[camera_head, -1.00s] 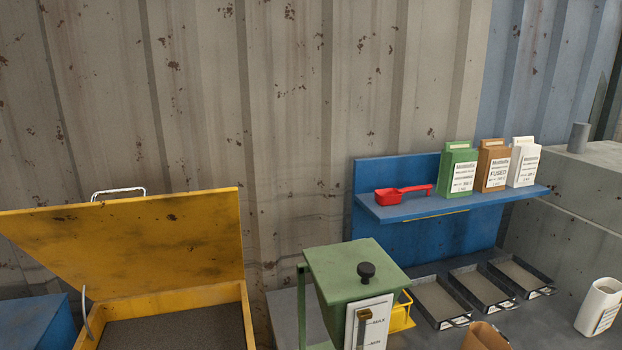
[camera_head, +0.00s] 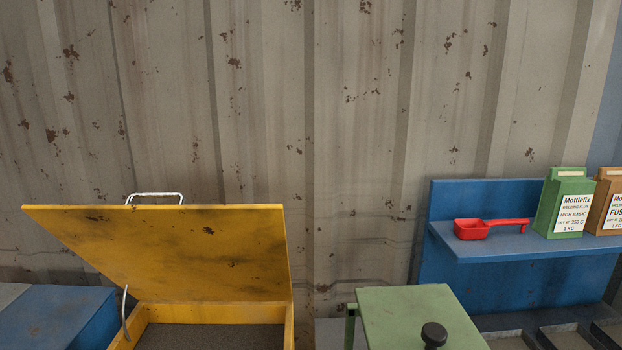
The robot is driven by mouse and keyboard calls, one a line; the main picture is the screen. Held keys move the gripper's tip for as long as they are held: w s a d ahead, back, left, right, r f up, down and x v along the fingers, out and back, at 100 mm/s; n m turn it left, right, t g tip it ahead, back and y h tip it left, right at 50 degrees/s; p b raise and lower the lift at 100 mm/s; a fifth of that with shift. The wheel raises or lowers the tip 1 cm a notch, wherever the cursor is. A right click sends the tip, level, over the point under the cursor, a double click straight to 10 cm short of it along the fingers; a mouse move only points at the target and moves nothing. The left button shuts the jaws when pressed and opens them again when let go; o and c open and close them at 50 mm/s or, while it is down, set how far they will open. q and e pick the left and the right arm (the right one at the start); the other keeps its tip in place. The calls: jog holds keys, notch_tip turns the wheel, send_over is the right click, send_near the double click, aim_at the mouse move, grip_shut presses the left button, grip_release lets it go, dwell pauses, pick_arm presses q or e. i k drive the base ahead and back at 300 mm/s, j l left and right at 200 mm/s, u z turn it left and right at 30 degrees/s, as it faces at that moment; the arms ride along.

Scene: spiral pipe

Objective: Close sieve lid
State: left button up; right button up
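The yellow sieve lid (camera_head: 190,250) stands raised and tilted back over a yellow box (camera_head: 210,312) at the lower left. A pale wire handle (camera_head: 155,196) sits at the lid's upper edge. A curved metal stay (camera_head: 126,316) shows at the lid's left side. Grey, grainy-looking material (camera_head: 212,337) shows inside the box, whose front is cut off by the picture's lower edge. Neither of my grippers is in view.
A blue shelf (camera_head: 490,245) holds a red scoop (camera_head: 485,228), a green carton (camera_head: 565,203) and a brown carton (camera_head: 606,205). A blue block (camera_head: 65,318) stands left. Corrugated wall is behind.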

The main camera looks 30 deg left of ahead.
aim_at(181, 251)
jog(key=u, duration=1.1)
